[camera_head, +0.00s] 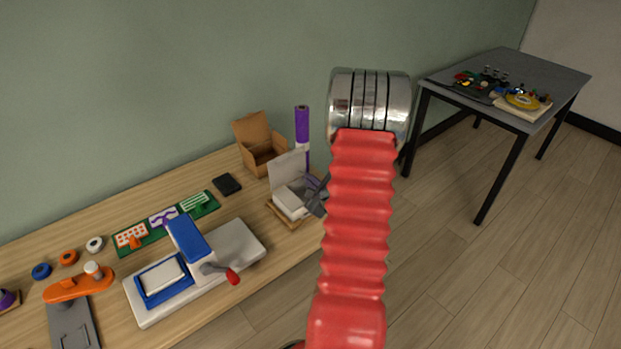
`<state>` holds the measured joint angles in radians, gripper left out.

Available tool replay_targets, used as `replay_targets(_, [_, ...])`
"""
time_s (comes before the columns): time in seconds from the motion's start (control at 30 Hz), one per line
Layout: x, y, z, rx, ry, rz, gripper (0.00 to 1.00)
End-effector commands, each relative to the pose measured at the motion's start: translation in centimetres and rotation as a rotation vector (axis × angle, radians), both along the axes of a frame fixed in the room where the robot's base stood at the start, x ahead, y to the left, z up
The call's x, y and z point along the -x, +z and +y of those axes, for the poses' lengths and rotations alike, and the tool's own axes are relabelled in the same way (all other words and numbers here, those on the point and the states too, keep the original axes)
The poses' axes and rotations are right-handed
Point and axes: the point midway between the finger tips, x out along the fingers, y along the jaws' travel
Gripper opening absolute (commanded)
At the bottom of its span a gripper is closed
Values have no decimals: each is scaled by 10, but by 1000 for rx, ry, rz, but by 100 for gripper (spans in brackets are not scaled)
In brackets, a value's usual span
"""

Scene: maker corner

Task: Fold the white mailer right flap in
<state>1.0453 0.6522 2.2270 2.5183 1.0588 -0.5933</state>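The white mailer (290,171) stands with its back panel raised on a small wooden base (275,211) near the right end of the wooden bench. A white block-like part (288,204) shows in its front left. My gripper (316,200) is a dark grey shape at the mailer's right side, partly behind my red arm. The mailer's right flap is mostly hidden by the gripper and arm, so its angle cannot be told. Whether the gripper touches it cannot be told either. The finger spacing is too small to make out.
An open brown cardboard box (262,152) and a purple roll (302,124) stand behind the mailer. A black square item (227,184) lies to the left. A blue and grey press (190,262) with a red-knobbed handle fills the front. A grey table (500,66) stands apart at right.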

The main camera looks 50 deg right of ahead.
Motion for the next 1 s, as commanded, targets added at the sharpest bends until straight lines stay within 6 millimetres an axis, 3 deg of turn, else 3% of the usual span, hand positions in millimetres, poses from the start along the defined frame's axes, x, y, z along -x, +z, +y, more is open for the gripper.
replay_targets(0.5, [-2,-14,10,344,1,79,0])
replay_targets(1.0, [-2,-17,11,447,0,101,0])
